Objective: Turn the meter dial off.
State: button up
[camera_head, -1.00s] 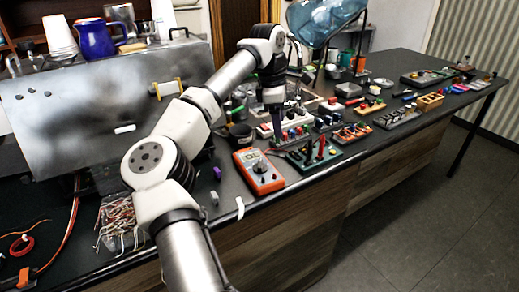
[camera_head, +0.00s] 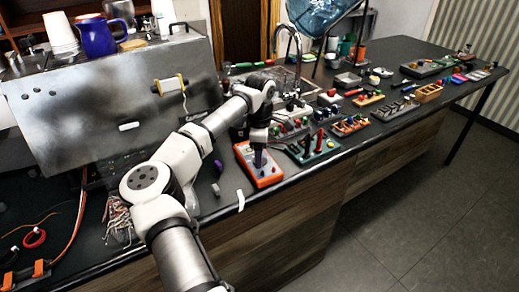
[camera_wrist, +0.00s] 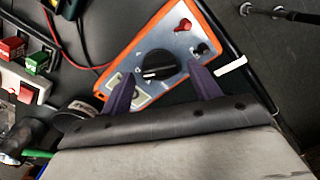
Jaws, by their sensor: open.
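The orange meter (camera_head: 268,178) lies face up on the dark counter near its front edge. In the wrist view the meter (camera_wrist: 181,45) shows a grey face with a round black dial (camera_wrist: 159,65), a red jack and a dark jack. My gripper (camera_head: 259,164) is over the meter, pointing down. In the wrist view its two purple fingers (camera_wrist: 160,90) are apart, with the dial between and just beyond their tips. I cannot tell whether either finger touches the dial. The meter's small display (camera_wrist: 130,93) is partly hidden by the left finger.
A green board with red and black posts (camera_head: 315,150) stands right of the meter. A white strip (camera_head: 241,200) lies at the counter's front edge. Red and green terminal blocks (camera_wrist: 24,57) lie left in the wrist view.

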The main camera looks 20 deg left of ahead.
jog(key=shift+f, duration=0.25)
jog(key=c, duration=1)
